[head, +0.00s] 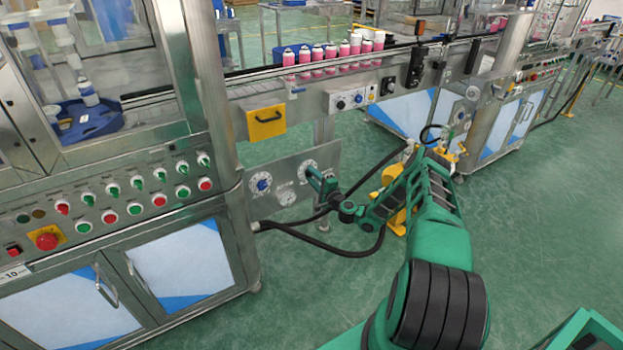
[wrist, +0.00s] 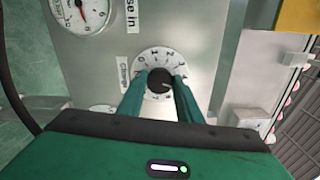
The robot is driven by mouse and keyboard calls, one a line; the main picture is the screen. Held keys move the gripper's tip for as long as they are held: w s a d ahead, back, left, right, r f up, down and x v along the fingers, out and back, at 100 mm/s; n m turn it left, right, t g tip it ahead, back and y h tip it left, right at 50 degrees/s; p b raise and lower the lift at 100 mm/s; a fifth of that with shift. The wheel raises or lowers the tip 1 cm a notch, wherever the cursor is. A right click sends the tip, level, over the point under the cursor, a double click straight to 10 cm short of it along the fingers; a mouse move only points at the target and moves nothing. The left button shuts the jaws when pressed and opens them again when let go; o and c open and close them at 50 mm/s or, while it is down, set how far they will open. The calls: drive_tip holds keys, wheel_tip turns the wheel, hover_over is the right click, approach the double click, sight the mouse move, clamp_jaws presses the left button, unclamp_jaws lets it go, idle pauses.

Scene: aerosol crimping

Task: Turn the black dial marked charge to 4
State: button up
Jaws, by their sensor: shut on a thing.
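The black dial (wrist: 158,81) sits in the middle of a white numbered ring in the wrist view, beside a label reading "Charge" (wrist: 123,76). My gripper (wrist: 158,87) has one green finger on each side of the dial and is shut on it. A light mark shows on the dial near its right side; I cannot tell which number it points to. The fingers hide part of the ring's lower numbers. In the head view, the ring (head: 308,166) shows on the grey panel, with my gripper (head: 313,177) covering the dial itself.
The panel (head: 325,157) also carries a blue dial (head: 261,182) to the left and a gauge (head: 287,195) below. A red-needled gauge (wrist: 80,12) shows in the wrist view. A yellow box (head: 266,122) is above the panel. Black hoses (head: 320,243) run below; open green floor lies right.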

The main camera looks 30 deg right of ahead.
drive_tip(key=shift+s+a+f+n, duration=0.1)
drive_tip(key=shift+f+n, duration=0.05)
drive_tip(key=shift+n, duration=0.8)
drive_tip(key=shift+a+f+n, duration=0.1)
drive_tip(key=shift+n, duration=0.85)
drive_tip(key=o, duration=1)
drive_tip(key=shift+f, duration=0.1)
drive_tip(key=shift+o, duration=0.2)
drive_tip(key=shift+d, duration=0.1)
drive_tip(key=s, duration=1)
drive_tip(key=shift+s+d, duration=0.2)
drive_tip(key=shift+s, duration=0.1)
